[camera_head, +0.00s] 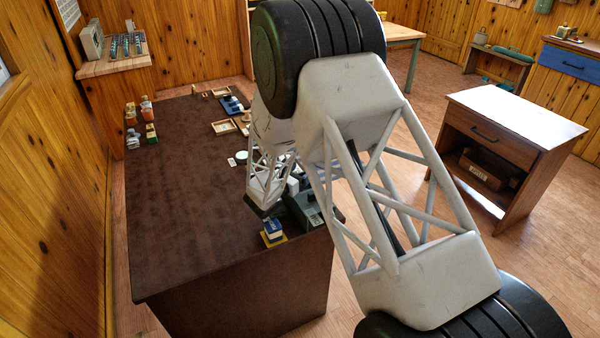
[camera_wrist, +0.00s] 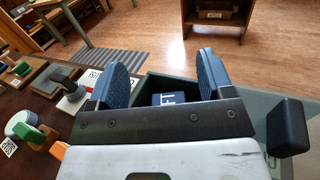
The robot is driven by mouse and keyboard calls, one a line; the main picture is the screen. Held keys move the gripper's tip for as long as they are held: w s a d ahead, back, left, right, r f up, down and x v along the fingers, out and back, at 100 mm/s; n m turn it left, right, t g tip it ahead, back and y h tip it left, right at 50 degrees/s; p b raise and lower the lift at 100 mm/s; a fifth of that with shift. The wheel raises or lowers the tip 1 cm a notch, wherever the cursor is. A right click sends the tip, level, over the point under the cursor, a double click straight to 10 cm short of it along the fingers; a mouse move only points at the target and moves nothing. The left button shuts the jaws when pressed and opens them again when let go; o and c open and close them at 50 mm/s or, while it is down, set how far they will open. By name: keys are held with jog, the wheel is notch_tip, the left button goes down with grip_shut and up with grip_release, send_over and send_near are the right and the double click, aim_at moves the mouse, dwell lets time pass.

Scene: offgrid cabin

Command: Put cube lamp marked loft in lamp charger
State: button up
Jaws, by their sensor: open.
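A blue cube lamp (camera_wrist: 177,98) shows white letters ending in "FT" in the wrist view; the rest of its marking is hidden by my gripper. It appears to sit within the walls of a dark green box (camera_wrist: 150,84), which may be the lamp charger. My gripper (camera_wrist: 162,78) is open, its two blue fingers apart on the left and right of the lamp in the picture. I cannot tell whether they touch it. In the head view the dark green box (camera_head: 304,210) is at the table's near right edge, and my arm hides most of my gripper.
On the brown table (camera_head: 190,210), a blue block on a yellow base (camera_head: 272,232) stands at the near edge. Small jars (camera_head: 132,118) and wooden trays (camera_head: 222,127) stand farther back. A green round-ended object (camera_wrist: 22,125) is left of my gripper.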

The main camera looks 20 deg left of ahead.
jog(key=shift+s+d+f, duration=0.1)
jog(key=shift+s+f, duration=0.05)
jog(key=shift+f, duration=0.35)
jog(key=shift+r, duration=0.55)
jog(key=v, duration=1.2)
jog(key=shift+r, duration=0.25)
